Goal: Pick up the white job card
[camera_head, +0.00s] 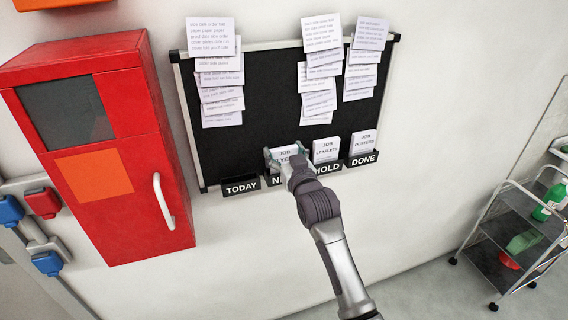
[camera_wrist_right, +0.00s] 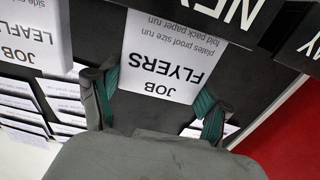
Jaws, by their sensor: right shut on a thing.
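A white job card reading "JOB FLYERS" (camera_head: 285,151) stands at the black board's bottom edge, in the pocket whose label starts with "NE". It shows upside down in the right wrist view (camera_wrist_right: 160,62), its lower part behind the label strip. My right gripper (camera_head: 286,158) is shut on this card, with one green-padded finger at each side edge. The gripper partly covers the card in the head view. Two other white job cards, "JOB LEAFLETS" (camera_head: 326,150) and "JOB POSTERS" (camera_head: 363,143), stand in the HOLD and DONE pockets. My left gripper is not in view.
The TODAY pocket (camera_head: 241,187) holds no card. Several white paper sheets (camera_head: 221,104) hang on the black board (camera_head: 265,95). A red cabinet (camera_head: 105,150) stands out close to the board's left. A grey cart (camera_head: 515,235) with bottles is at the right.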

